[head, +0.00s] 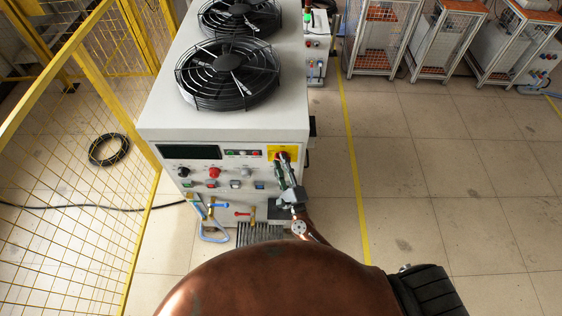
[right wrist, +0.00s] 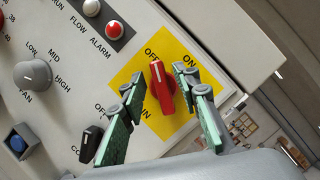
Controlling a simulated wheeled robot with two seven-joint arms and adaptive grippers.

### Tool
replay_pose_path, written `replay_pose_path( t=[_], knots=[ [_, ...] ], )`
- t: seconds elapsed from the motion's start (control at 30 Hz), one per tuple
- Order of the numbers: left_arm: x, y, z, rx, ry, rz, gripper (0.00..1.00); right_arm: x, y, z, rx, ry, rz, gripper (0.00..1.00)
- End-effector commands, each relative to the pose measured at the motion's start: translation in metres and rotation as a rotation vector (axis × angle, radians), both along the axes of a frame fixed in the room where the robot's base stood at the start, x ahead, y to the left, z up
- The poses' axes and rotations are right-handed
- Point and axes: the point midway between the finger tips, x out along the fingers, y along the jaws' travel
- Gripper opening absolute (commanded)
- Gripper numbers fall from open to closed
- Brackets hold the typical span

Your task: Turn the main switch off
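The main switch (right wrist: 160,88) is a red rotary knob on a yellow plate (right wrist: 186,123) marked OFF and ON. In the right wrist view, the white-marked end of the knob lies close to the OFF label. The plate (head: 272,150) is at the upper right of the cabinet's front panel in the head view, with the knob partly covered by my gripper. My right gripper (head: 284,170) is at the switch. In the right wrist view, its green fingers are spread on either side of the knob, with visible gaps. Contact with the panel is unclear. My left gripper is not in view.
The grey heater cabinet (head: 160,119) carries large black fans on top. Other knobs and buttons, including a red button (head: 214,172), sit left of the switch. A yellow mesh fence (head: 95,200) stands at the left.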

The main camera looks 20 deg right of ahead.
Motion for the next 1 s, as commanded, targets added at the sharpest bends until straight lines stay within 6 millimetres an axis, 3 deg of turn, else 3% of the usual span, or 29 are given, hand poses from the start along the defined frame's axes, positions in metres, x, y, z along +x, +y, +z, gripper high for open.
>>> replay_pose_path(
  t=[0.3, 0.5, 0.7, 1.0],
  knots=[
    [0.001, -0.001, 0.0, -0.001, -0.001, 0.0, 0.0, -0.064, -0.004, -0.014, -0.002, 0.004, 0.0, 0.29],
    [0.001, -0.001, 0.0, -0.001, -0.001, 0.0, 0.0, -0.096, -0.007, -0.02, -0.002, 0.003, -0.002, 0.29],
    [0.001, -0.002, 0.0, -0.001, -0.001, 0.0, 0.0, -0.109, -0.008, -0.022, -0.001, 0.002, -0.004, 0.29],
    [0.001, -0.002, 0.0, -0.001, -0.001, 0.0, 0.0, -0.109, -0.007, -0.022, -0.001, 0.001, -0.003, 0.29]
  ],
)
